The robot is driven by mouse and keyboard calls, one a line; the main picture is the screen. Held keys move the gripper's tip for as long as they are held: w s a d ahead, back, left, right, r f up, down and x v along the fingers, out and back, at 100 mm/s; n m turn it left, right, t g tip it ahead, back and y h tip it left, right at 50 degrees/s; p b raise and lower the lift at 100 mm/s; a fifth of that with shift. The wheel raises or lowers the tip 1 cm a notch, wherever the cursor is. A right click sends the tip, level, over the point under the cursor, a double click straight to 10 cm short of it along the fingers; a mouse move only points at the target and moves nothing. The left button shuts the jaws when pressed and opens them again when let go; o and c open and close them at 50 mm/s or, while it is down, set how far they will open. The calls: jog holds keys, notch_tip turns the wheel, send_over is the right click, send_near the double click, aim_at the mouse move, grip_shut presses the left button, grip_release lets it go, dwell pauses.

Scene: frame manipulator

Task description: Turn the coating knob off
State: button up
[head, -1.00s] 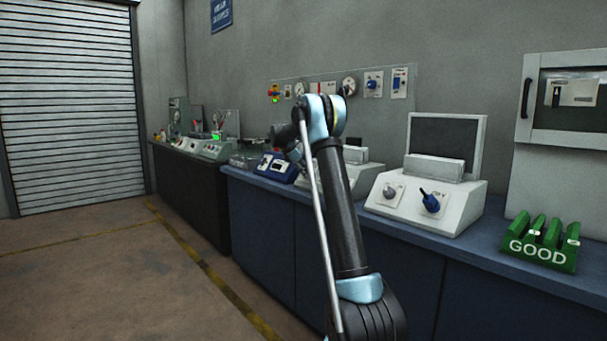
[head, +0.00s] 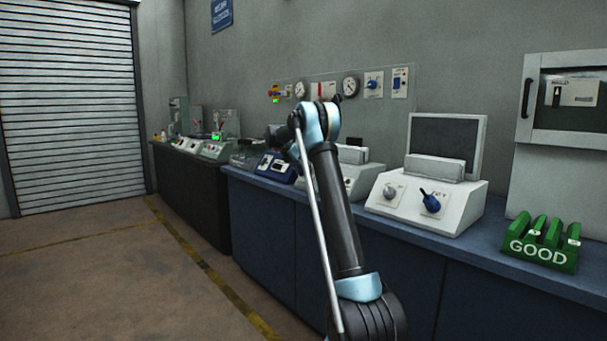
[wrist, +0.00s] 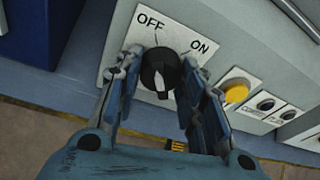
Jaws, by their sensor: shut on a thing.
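A black rotary knob (wrist: 160,68) with a white mark sits on a white label plate (wrist: 127,48) printed OFF and ON in the wrist view. OFF is at the upper left of the knob and ON at its right. The white mark is on the near, lower side of the knob; I cannot tell which setting it shows. My gripper (wrist: 160,85) is shut on the knob, one finger on each side. In the head view, my own arm hides the gripper and the knob.
A yellow button (wrist: 236,88) and black round controls (wrist: 265,104) lie right of the gripper on the same panel. In the head view, a white console with a blue knob (head: 434,201) and a green GOOD rack (head: 540,250) stand on the blue counter (head: 400,232).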

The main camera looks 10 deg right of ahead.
jog(key=shift+w+a, duration=0.1)
dwell(0.3)
jog(key=o, duration=1)
jog(key=shift+o, duration=0.2)
jog(key=shift+r, duration=0.1)
jog(key=v, duration=1.1)
jog(key=shift+a+r, duration=0.2)
jog(key=shift+a, duration=0.15)
jog(key=shift+s, duration=0.25)
